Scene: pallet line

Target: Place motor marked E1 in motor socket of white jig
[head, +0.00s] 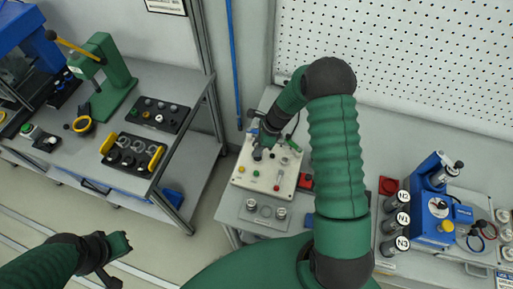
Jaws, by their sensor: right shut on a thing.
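My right gripper (261,143) points down over the jig's upper left part. It is shut on a small dark grey piece (258,153), likely the motor; no E1 mark is readable. The gripper hides part of this piece and the jig under it, so I cannot tell whether the piece touches a socket. My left gripper (118,262) is open and empty at the lower left, above the floor, far from the jig.
A grey plate (264,225) with silver round parts lies in front of the jig. Cylinders marked N2 (404,199), N1 (403,220) and N3 (402,243) stand right, beside a blue machine (428,208). A left bench holds a green press (117,75) and a black yellow-handled tray (133,153).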

